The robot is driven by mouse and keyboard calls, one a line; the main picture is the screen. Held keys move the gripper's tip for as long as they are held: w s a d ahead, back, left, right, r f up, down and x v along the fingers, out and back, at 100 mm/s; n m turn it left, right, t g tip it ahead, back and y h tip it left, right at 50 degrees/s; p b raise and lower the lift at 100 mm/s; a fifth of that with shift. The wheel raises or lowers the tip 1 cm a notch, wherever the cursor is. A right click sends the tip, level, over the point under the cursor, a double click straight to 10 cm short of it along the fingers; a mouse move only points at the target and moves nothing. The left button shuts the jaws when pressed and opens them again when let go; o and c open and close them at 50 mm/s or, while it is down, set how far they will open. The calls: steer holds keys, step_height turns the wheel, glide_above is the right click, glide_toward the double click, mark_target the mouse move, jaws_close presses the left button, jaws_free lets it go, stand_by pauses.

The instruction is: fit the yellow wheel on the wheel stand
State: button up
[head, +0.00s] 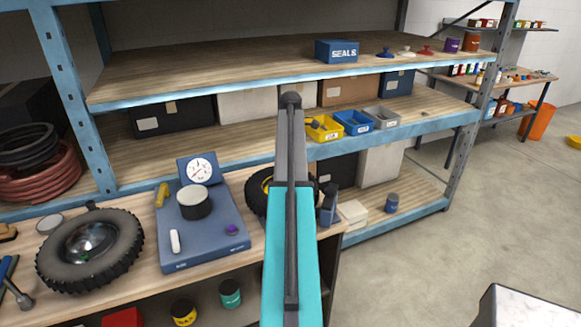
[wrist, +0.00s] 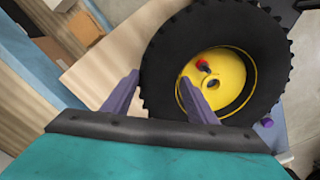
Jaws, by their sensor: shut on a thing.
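The yellow wheel, a black knobbly tyre with a yellow hub (wrist: 232,68), fills much of the wrist view. A small red-tipped part and a dark centre hole show in the hub. In the head view the wheel (head: 256,192) is at the bench's right end, partly hidden behind my arm. My gripper (wrist: 160,100) is shut on the wheel's near side, with one purple finger outside the tyre and the other over the hub. The tyre wall is between them. I cannot make out the wheel stand with certainty; a dark blue-grey upright piece (head: 328,204) is just right of the wheel.
A blue scale (head: 200,245) with a dial and a dark round pot is left of the wheel. Another wheel with a silver hub (head: 85,262) lies further left. Shelves with a yellow bin (head: 324,134) and blue bins stand behind. Open floor lies to the right.

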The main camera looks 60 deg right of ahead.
steer(key=shift+f+b, duration=0.4)
steer(key=shift+f, duration=1.2)
stand_by(1.4)
steer(key=o, duration=2.2)
steer(key=shift+o, duration=0.2)
steer(key=shift+r+p, duration=1)
steer(key=shift+r, duration=0.6)
steer(key=shift+r+p, duration=1.85)
steer(key=shift+r, duration=1.55)
